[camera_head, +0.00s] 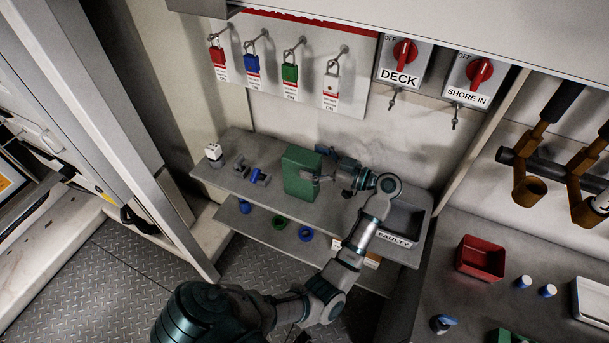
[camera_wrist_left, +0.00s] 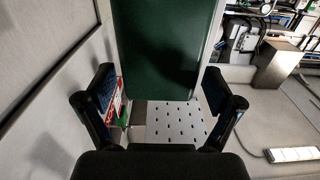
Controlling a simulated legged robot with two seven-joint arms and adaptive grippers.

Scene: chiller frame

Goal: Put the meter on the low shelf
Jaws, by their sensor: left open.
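A green box-like thing (camera_head: 301,172), which I take to be the meter, stands on the upper grey shelf (camera_head: 232,178). My left gripper (camera_head: 324,167) is at its right side, with its fingers open. In the left wrist view the dark green body (camera_wrist_left: 165,55) fills the space between the two spread fingers (camera_wrist_left: 160,88). I cannot tell whether either finger touches it. My arm hides part of both shelves. My right gripper is not in view.
A grey bin marked FAULTY (camera_head: 397,241) is at the upper shelf's right end. Blue parts (camera_head: 260,177) and a small white-topped thing (camera_head: 213,153) stand at its left. Padlocks with tags (camera_head: 289,73) hang above. A red tray (camera_head: 481,258) is on the right-hand counter.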

